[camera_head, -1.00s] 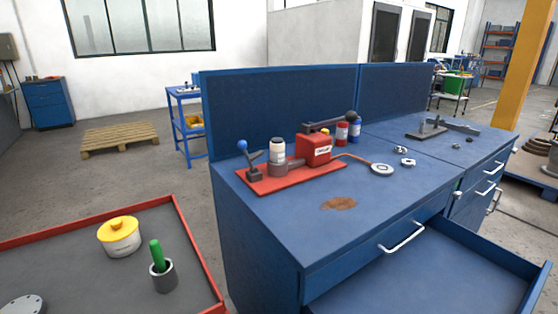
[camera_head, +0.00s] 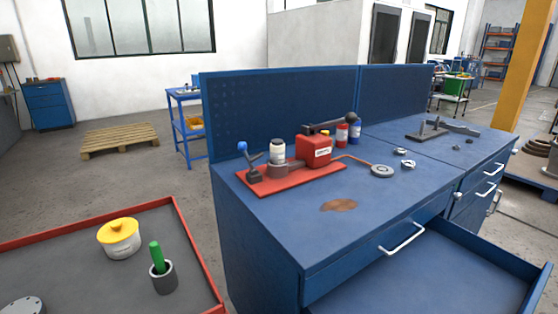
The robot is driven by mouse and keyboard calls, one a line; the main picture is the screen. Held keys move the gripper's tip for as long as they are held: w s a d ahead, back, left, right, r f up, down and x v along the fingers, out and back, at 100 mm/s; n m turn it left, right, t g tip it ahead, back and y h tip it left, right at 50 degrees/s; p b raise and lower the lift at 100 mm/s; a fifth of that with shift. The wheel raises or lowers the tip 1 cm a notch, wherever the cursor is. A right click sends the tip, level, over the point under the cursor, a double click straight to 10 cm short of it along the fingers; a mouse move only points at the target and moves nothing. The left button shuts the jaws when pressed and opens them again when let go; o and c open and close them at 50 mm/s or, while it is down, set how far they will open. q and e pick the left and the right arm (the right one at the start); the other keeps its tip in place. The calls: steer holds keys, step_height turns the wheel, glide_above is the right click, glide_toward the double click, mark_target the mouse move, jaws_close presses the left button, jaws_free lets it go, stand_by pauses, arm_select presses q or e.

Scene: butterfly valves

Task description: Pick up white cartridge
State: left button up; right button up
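A white cylinder (camera_head: 277,151), which looks like the white cartridge, stands upright in a grey holder (camera_head: 279,169) on a red base plate (camera_head: 307,179) on the blue workbench. A red box-shaped unit (camera_head: 314,149) with a black lever on top stands just right of it. A blue-knobbed handle (camera_head: 250,160) stands to its left. Neither of my grippers shows in the head view.
The blue workbench (camera_head: 290,222) has an open drawer (camera_head: 430,280) at the front right. A red and a blue canister stand behind the red unit. A round grey disc (camera_head: 382,171) lies right of the plate. A red-rimmed tray (camera_head: 197,240) at lower left holds a yellow-lidded pot (camera_head: 120,238) and a grey cup (camera_head: 163,277) with a green handle.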

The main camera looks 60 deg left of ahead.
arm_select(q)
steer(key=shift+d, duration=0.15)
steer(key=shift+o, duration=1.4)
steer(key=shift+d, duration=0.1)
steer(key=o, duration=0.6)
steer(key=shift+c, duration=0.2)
